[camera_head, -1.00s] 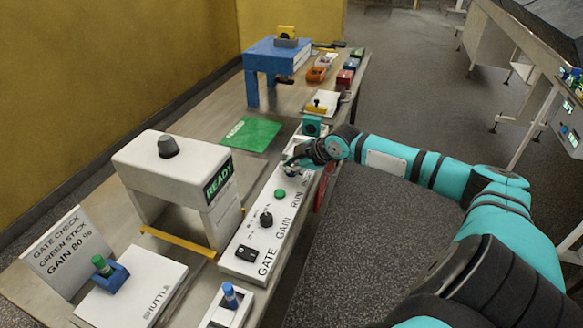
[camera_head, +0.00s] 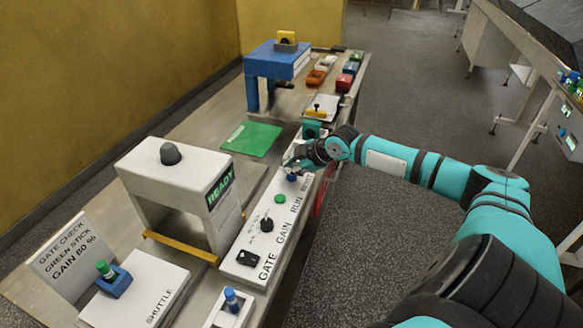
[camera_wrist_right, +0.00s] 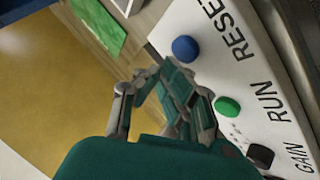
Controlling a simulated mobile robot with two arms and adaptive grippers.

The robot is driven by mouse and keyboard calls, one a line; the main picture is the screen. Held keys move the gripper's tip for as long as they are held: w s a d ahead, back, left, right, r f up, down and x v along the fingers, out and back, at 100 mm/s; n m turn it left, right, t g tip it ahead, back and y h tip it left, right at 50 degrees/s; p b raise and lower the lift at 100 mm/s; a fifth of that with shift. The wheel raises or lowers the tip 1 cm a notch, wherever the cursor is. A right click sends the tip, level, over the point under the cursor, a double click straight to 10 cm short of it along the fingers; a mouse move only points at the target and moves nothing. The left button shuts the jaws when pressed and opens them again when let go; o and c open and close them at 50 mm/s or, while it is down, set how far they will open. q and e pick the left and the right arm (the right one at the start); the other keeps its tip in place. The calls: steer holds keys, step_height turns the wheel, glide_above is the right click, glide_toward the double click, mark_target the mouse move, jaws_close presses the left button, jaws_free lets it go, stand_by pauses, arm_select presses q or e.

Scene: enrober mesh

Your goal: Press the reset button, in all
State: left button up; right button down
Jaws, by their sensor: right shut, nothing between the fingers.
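The reset button is a blue round button (camera_head: 291,177) at the far end of the white control panel (camera_head: 243,229). In the right wrist view the blue button (camera_wrist_right: 185,48) shows whole beside the word RESET, just beyond the fingertips. My right gripper (camera_head: 290,163) is shut and empty, close by the button. The fingertips (camera_wrist_right: 163,70) look apart from it in the wrist view; their height above the panel is hard to tell. My left gripper is not in view.
A green run button (camera_head: 280,199), a black gain knob (camera_head: 266,223) and a black gate switch (camera_head: 248,258) sit on the same panel. A white gate housing (camera_head: 170,180) with a lit READY display stands to the left. A green mat (camera_head: 252,139) lies beyond.

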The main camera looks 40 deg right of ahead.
mark_target(290, 177)
step_height(290, 177, up, 5)
steer(key=p, duration=0.5)
steer(key=shift+r, duration=0.1)
stand_by(0.8)
